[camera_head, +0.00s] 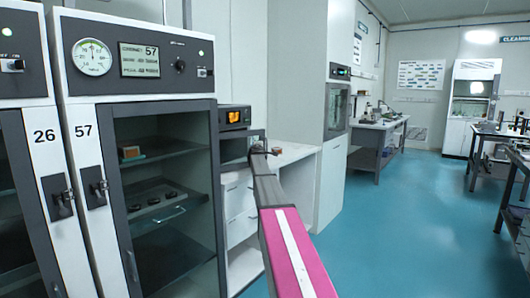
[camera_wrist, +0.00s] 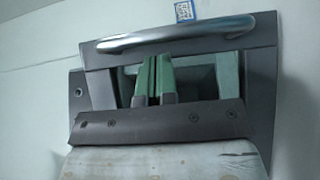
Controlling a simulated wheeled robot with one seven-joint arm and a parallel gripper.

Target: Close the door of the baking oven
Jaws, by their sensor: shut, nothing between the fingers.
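The baking oven (camera_head: 235,117) is a small dark unit with an orange display, on the white counter beside cabinet 57. Its door (camera_head: 237,147) shows below the display as a grey panel with a window. The panel reaches right past the oven's body, so it looks partly open; the exact angle is unclear. In the wrist view a grey door-like panel (camera_wrist: 262,60) with a silver bar handle (camera_wrist: 180,37) fills the upper middle. My gripper (camera_wrist: 154,65) has its green fingers together and empty, in front of the window below the handle. Contact cannot be told.
Tall cabinet 57 (camera_head: 86,150) stands left of the oven, glass door shut. The white counter (camera_head: 292,153) with drawers runs right of the oven, up to a tall white unit (camera_head: 333,170) with a built-in appliance.

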